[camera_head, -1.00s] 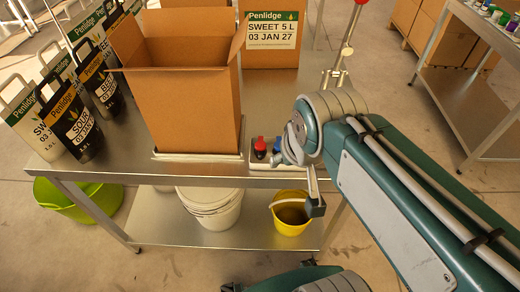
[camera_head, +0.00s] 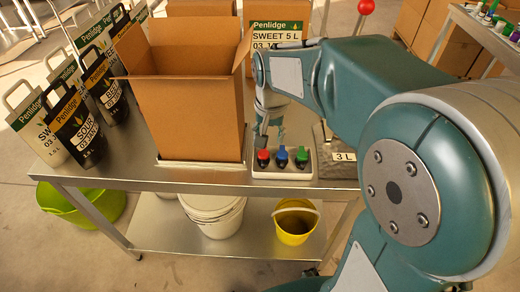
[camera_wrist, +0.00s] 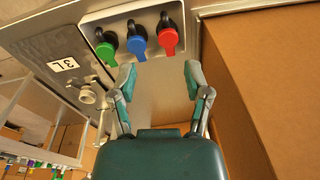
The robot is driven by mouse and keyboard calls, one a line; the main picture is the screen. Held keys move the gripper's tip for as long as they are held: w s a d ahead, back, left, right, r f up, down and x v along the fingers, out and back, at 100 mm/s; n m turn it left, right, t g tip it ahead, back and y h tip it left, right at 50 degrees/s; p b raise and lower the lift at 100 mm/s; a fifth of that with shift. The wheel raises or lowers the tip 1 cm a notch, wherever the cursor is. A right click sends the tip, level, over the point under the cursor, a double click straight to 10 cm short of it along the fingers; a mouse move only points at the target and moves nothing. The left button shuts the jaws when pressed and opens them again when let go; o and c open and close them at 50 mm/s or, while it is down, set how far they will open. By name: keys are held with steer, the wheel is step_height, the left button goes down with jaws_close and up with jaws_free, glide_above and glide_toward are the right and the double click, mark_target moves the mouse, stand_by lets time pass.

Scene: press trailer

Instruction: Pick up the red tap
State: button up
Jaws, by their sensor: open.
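The red tap (camera_head: 263,156) stands at the left end of a row in a pale tray (camera_head: 283,172) on the steel table, beside a blue tap (camera_head: 282,154) and a green tap (camera_head: 301,156). In the wrist view the red tap (camera_wrist: 168,36) is at the right of the row, with the blue tap (camera_wrist: 137,43) and green tap (camera_wrist: 106,50) to its left. My gripper (camera_wrist: 160,80) is open and empty, its fingertips short of the taps, near the blue and red ones. In the head view my gripper (camera_head: 262,130) is just behind the red tap, partly hidden by my arm.
A tall open cardboard box (camera_head: 190,110) stands close left of the tray. Several labelled pouches (camera_head: 85,130) stand at the table's left. A metal plate marked 3 L (camera_head: 340,167) lies right of the tray. A yellow bucket (camera_head: 296,222) is on the lower shelf.

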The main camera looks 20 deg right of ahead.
steer(key=m+g, duration=0.1)
glide_above(263, 154)
step_height(263, 154, down, 4)
steer(key=shift+f, duration=0.25)
step_height(263, 154, down, 7)
steer(key=shift+f, duration=0.15)
steer(key=c, duration=0.6)
